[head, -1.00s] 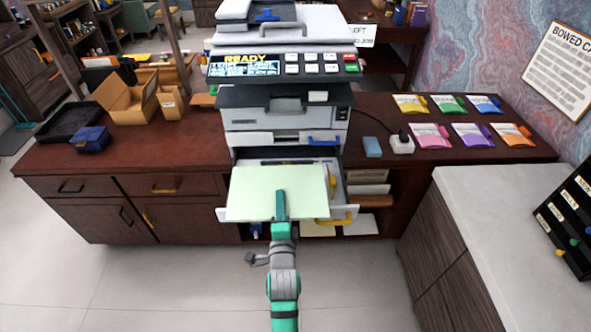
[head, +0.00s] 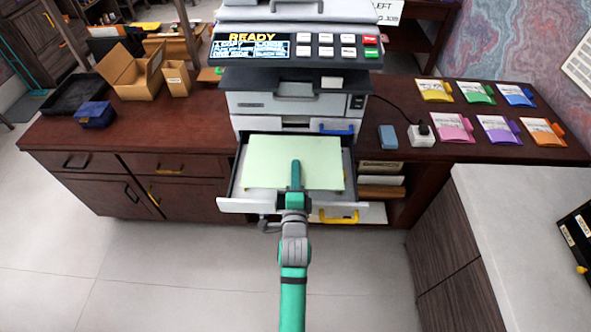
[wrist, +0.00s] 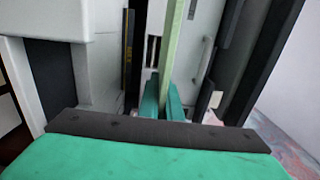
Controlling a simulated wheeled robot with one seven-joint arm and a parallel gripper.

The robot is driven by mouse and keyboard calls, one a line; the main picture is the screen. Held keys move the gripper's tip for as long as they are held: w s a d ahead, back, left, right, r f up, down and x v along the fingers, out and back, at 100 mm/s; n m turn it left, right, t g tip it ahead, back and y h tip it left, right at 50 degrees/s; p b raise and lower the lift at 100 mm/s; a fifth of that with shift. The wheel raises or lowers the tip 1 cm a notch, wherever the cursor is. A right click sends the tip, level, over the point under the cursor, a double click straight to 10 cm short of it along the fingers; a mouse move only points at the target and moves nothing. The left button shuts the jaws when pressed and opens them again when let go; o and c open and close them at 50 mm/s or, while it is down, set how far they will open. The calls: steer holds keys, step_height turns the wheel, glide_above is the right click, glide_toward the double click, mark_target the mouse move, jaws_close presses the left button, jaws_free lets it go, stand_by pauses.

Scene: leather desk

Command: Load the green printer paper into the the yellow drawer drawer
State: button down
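The green printer paper (head: 270,158) is a pale green sheet or stack at the printer's open drawer. The open drawer (head: 245,205) has a pale front and a yellow handle (head: 338,216). The paper appears within or just above the drawer, between its side walls; I cannot tell whether it touches the drawer floor. My gripper (head: 296,175) is at the paper's near edge, right of its middle. In the wrist view, my teal fingers (wrist: 165,108) are shut on the paper, which shows edge-on as a thin green strip (wrist: 172,40).
The printer (head: 290,102) stands above, with a blue-handled drawer (head: 336,128) shut. Coloured packets (head: 452,128) lie on the desk at right. A blue box (head: 95,114) and cardboard boxes (head: 133,75) are at left. A grey counter (head: 510,220) stands at front right.

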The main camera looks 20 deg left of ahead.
steer(key=shift+f, duration=2.8)
steer(key=shift+s, duration=0.15)
steer(key=shift+f, duration=1.3)
